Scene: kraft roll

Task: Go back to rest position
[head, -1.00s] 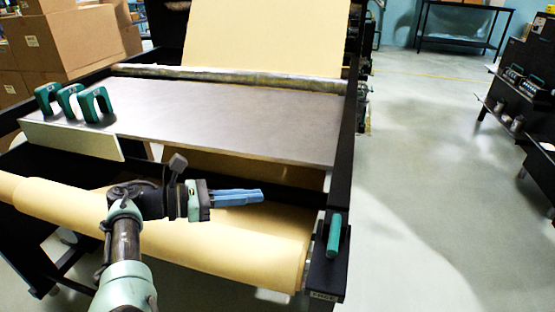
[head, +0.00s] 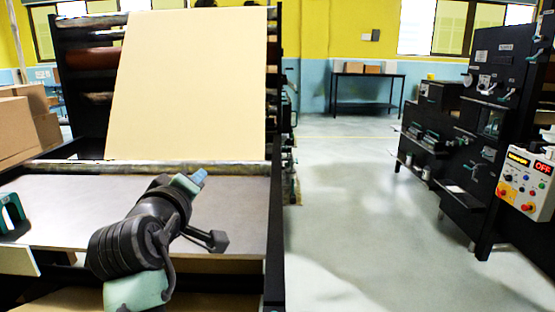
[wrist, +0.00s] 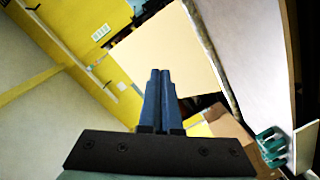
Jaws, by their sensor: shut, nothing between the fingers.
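My gripper (head: 198,176) is in front of the machine's grey metal table in the head view, its blue fingertips partly hidden behind my wrist. In the wrist view my gripper (wrist: 160,76) has its two blue fingers side by side, shut and empty. A sheet of kraft paper (head: 190,85) hangs upright behind the table; it also shows in the wrist view (wrist: 175,48). The kraft roll (head: 60,301) shows only as a strip at the bottom of the head view.
The grey table (head: 60,205) has a teal handle (head: 12,215) at its left. Cardboard boxes (head: 20,130) stand on the left. A black cabinet with a control panel (head: 527,183) showing OFF stands on the right. The floor (head: 350,220) between is clear.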

